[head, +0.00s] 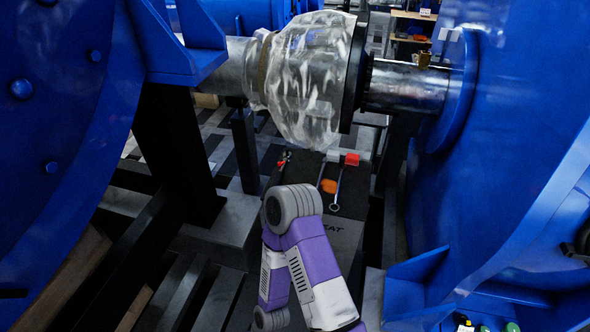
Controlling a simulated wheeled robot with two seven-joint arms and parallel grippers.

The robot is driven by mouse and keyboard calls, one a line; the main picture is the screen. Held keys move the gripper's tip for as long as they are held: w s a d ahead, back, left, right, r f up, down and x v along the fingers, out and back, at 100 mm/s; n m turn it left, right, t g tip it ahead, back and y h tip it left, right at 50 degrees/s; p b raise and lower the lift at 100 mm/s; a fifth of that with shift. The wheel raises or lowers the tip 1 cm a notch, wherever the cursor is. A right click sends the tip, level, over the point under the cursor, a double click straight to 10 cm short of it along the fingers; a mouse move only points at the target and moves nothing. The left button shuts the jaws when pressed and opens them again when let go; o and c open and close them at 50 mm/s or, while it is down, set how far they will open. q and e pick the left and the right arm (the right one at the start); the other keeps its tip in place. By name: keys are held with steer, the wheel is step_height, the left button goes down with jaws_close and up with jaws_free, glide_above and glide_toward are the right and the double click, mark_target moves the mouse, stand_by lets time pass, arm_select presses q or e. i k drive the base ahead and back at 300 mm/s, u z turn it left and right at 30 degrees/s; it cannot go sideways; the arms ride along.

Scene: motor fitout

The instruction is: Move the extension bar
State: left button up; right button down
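Several small tools lie on the dark top of a case (356,196) below the shaft. One is a thin metal tool with a ring end (335,206), lying lengthwise. A thin dark bar (320,175) lies to its left; I cannot tell whether either is the extension bar. A red-handled tool (283,161) lies at the left edge of the case top. A red block (352,159) and an orange piece (329,186) are beside the thin tools. Neither gripper shows; one purple and white arm of mine covers the near part of the case.
Large blue motor housings (510,150) stand on both sides, narrowing the space. A shaft with a plastic-wrapped coupling (310,80) hangs directly above the tools. A black post (175,145) stands at left. Shelves (412,28) show far behind.

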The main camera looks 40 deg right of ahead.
mark_target(324, 161)
steer(key=z, duration=0.35)
steer(key=i, duration=0.9)
steer(key=z, duration=0.65)
